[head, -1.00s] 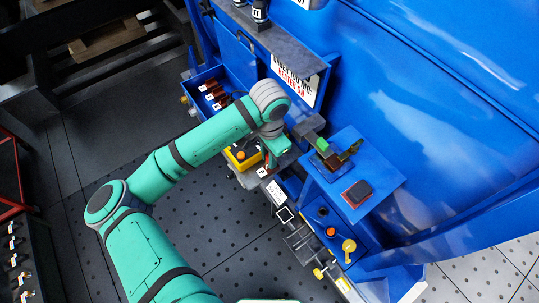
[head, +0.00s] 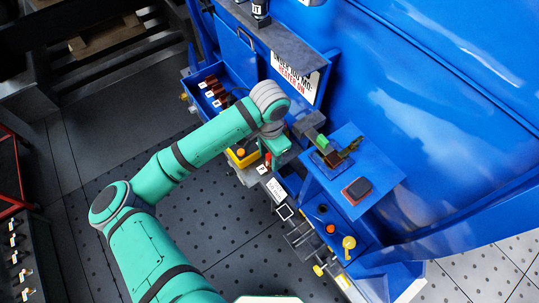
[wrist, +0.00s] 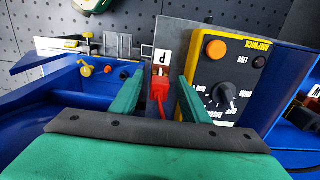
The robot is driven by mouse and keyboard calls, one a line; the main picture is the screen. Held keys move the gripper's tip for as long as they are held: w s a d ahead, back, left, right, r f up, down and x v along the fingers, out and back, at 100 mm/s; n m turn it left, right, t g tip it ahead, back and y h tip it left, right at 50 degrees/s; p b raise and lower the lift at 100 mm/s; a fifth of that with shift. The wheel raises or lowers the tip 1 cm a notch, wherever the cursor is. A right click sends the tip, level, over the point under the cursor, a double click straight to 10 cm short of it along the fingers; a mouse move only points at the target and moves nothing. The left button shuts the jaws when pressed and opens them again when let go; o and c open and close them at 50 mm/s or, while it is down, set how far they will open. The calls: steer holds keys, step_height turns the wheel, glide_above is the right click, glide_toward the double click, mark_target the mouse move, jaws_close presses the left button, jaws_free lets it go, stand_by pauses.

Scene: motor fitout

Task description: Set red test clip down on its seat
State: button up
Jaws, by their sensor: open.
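The red test clip (wrist: 160,95) shows in the wrist view just below a white tag marked P (wrist: 161,57), on a grey plate. In the head view the clip (head: 268,160) is a small red strip beside my gripper (head: 274,150). My gripper (wrist: 160,100) is open, with one green finger on each side of the clip. A gap shows between the clip and each finger. The clip's lower end is hidden behind the dark edge of my gripper, and its exact contact with the seat cannot be told.
A yellow tester (wrist: 228,75) with an orange button and a black dial stands close to the right finger. A blue box with yellow, red and black knobs (wrist: 105,70) lies to the left. A blue shelf (head: 330,190) holds a red-and-black block (head: 357,190).

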mark_target(270, 155)
step_height(270, 155, up, 11)
steer(key=shift+f, duration=0.1)
stand_by(0.4)
stand_by(0.5)
